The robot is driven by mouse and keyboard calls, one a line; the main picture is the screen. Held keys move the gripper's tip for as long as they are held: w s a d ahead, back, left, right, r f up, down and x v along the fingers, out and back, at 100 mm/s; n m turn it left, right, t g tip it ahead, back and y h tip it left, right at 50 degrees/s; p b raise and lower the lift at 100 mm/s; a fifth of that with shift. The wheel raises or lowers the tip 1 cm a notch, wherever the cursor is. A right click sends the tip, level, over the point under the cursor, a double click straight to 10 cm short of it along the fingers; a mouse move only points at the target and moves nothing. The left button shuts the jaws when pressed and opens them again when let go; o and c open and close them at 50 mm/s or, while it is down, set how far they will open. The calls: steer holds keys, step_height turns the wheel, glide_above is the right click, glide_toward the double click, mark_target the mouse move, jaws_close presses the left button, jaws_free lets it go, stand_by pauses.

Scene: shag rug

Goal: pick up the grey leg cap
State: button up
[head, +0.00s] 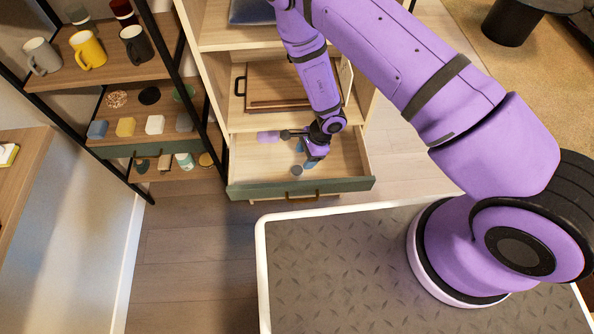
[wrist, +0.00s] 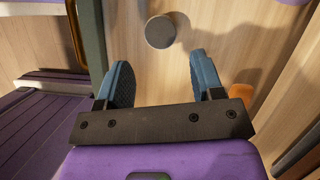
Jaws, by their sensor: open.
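The grey leg cap (wrist: 160,32) is a small round disc on the wooden floor of an open drawer, just beyond my fingertips in the wrist view. In the head view, a small grey round thing (head: 296,170) near the drawer front appears to be this cap. My gripper (wrist: 158,62) is open, with its two blue-padded fingers apart and nothing between them. In the head view my gripper (head: 310,164) reaches down into the drawer, close beside the cap. The cap is fully visible in the wrist view and apart from both fingers.
The drawer's green front (head: 300,187) is nearest my base. A purple item (head: 268,137) and a dark item lie farther back in the drawer. An orange item (wrist: 241,96) lies right of my fingers. A shelf with mugs (head: 88,50) stands left.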

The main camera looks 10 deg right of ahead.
mark_target(297, 170)
steer(key=shift+x, duration=4.2)
steer(key=shift+c, duration=0.3)
steer(key=c, duration=0.6)
